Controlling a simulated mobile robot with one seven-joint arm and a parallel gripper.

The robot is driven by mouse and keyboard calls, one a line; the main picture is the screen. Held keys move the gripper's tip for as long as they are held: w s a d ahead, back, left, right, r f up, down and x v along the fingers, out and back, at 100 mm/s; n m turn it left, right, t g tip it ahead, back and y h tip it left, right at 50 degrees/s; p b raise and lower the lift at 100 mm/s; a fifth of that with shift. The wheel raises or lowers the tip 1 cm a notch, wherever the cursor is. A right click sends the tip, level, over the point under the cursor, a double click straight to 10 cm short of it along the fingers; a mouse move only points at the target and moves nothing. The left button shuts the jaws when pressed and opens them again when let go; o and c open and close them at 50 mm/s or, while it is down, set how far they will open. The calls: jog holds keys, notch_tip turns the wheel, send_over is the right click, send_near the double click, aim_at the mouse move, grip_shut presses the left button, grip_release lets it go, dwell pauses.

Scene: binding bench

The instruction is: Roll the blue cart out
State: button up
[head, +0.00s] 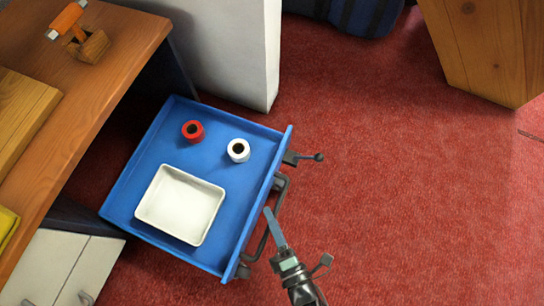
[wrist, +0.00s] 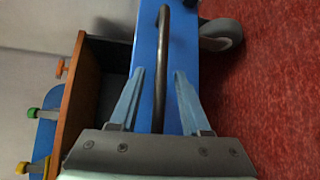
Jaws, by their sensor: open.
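The blue cart (head: 160,145) stands on the red floor, its left end by the wooden bench. Its top holds a white tray (head: 180,205), a red roll (head: 193,131) and a white roll (head: 238,150). A dark bar handle (head: 281,192) runs along its right end. My gripper (head: 268,211) is at this handle, toward its lower half. In the wrist view my gripper (wrist: 160,75) is open, with one finger on each side of the handle (wrist: 163,40) in the picture. Whether the fingers touch the bar I cannot tell.
The wooden bench (head: 120,60) is at the left, with a white panel (head: 260,60) beside the cart at the back. Red floor (head: 400,190) is clear to the right. A wooden piece (head: 490,50) stands at top right, a dark blue bag (head: 355,15) at the top. A cart wheel (wrist: 222,35) shows.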

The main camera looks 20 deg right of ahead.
jog(key=s+d+r+p, duration=0.1)
jog(key=s+p, duration=0.2)
jog(key=s, duration=0.9)
jog(key=shift+s+d+r, duration=0.2)
jog(key=shift+s+r, duration=0.15)
jog(key=shift+r, duration=0.05)
